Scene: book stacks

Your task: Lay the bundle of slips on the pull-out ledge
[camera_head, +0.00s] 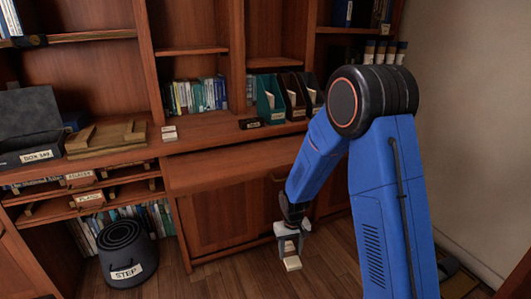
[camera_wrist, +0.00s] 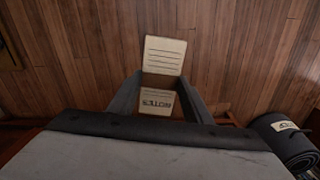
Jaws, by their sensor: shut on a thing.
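The bundle of slips (camera_head: 292,263) is cream-coloured and hangs in my gripper (camera_head: 291,247), low in front of the cabinet and over the wooden floor. In the wrist view the bundle (camera_wrist: 163,56) shows a lined face and a lettered band, between the two grey fingers of my gripper (camera_wrist: 158,98), which are shut on it. The pull-out ledge (camera_head: 235,168) is a bare wooden board sticking out of the bookcase above the cabinet doors. My gripper is below the ledge's level and to the right of its middle.
A black step stool (camera_head: 125,252) stands on the floor at left; it also shows in the wrist view (camera_wrist: 288,142). Behind the ledge, the counter holds a small pale stack (camera_head: 169,133), a dark label block (camera_head: 250,123) and upright file holders (camera_head: 270,105). A grey box (camera_head: 30,125) sits far left.

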